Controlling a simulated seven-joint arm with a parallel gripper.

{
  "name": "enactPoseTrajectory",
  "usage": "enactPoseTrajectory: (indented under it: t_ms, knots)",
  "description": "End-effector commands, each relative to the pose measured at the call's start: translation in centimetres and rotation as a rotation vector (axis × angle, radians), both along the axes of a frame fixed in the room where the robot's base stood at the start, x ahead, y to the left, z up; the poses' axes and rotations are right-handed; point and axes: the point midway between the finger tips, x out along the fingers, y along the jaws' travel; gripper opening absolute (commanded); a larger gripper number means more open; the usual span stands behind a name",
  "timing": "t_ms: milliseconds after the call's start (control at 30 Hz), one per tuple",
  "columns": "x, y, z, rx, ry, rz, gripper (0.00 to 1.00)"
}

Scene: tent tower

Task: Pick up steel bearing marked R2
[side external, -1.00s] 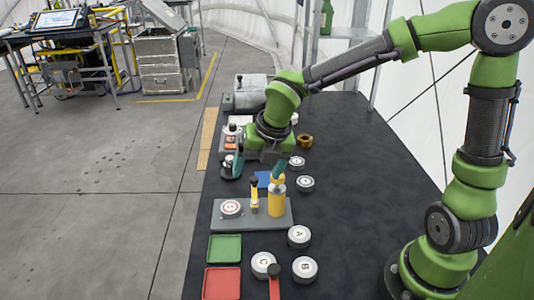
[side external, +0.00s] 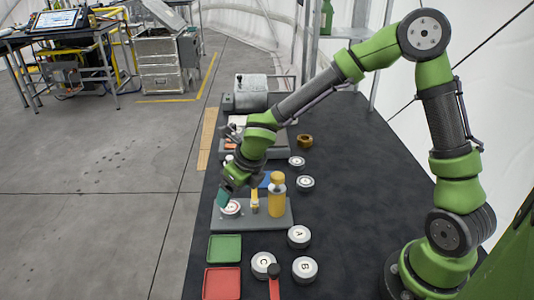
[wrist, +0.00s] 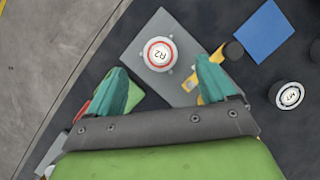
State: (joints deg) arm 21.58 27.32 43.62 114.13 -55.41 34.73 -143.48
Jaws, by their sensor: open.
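The steel bearing marked R2 (wrist: 160,54) is a round, white-topped disc with a red ring. It sits on a grey plate (wrist: 143,34). In the side view the bearing (side external: 231,208) is at the left end of the plate (side external: 272,216), partly covered by my gripper (side external: 224,198). In the wrist view my gripper (wrist: 163,78) has its two teal fingers apart with nothing held. The bearing shows between and just beyond the fingertips. I cannot tell the exact height gap.
A yellow cylinder (side external: 277,200) and a small yellow-and-black tool (side external: 254,199) stand on the same plate, close right of the bearing. A green tray (side external: 224,248), a red tray (side external: 222,283) and bearings A (side external: 299,236), B (side external: 305,269) and C (side external: 262,264) lie nearer the camera.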

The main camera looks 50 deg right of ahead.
Motion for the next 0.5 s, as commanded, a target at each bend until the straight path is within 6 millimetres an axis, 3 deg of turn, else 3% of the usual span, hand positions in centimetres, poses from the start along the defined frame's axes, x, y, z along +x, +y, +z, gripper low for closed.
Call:
enactPoseTrajectory:
  t_ms: [267,500]
  knots:
    - [0.7,0.2,-2.2,-0.001,0.002,0.002,0.84]
    - [1.7,0.4,-5.5,0.000,0.001,0.001,0.84]
